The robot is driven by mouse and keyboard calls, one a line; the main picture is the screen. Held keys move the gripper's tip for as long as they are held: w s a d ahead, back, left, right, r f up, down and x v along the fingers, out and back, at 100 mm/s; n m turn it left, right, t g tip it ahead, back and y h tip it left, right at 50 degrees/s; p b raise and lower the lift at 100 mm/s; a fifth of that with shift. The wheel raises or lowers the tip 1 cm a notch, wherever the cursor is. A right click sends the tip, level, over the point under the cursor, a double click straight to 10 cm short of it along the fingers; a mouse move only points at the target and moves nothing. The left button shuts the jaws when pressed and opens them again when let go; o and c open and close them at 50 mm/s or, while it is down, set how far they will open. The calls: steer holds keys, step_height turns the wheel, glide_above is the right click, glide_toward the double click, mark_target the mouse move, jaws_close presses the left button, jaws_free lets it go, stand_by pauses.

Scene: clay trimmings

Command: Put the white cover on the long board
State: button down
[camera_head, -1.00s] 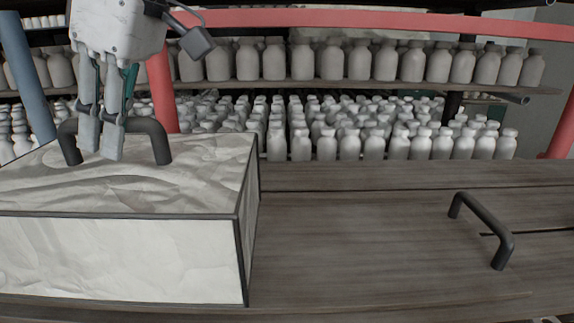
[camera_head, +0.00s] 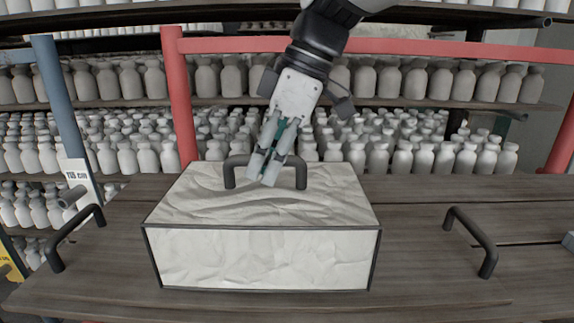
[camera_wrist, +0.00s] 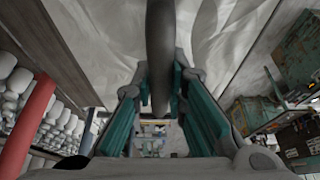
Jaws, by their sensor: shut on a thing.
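The white cover (camera_head: 265,258), a crumpled-looking white box with dark edges and a dark arched handle (camera_head: 237,166) on top, stands level over the middle of the long board (camera_head: 418,272). Whether its base touches the board is hard to tell. The board is dark wood with a dark handle at each end. My gripper (camera_head: 264,176) comes down from above, tilted, and is shut on the cover's handle. The wrist view shows the handle (camera_wrist: 160,40) between the fingers, with the white top (camera_wrist: 110,30) beyond. The cover hides the board's middle.
The board's left handle (camera_head: 75,235) and right handle (camera_head: 472,240) stand clear of the cover on both sides. Behind are shelves of several white bottles (camera_head: 375,157), a red post (camera_head: 178,100) and a blue post (camera_head: 65,120). A small label (camera_head: 75,174) hangs at left.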

steer(key=shift+f, duration=0.65)
steer(key=c, duration=1.6)
jaws_free()
steer(key=shift+f, duration=0.1)
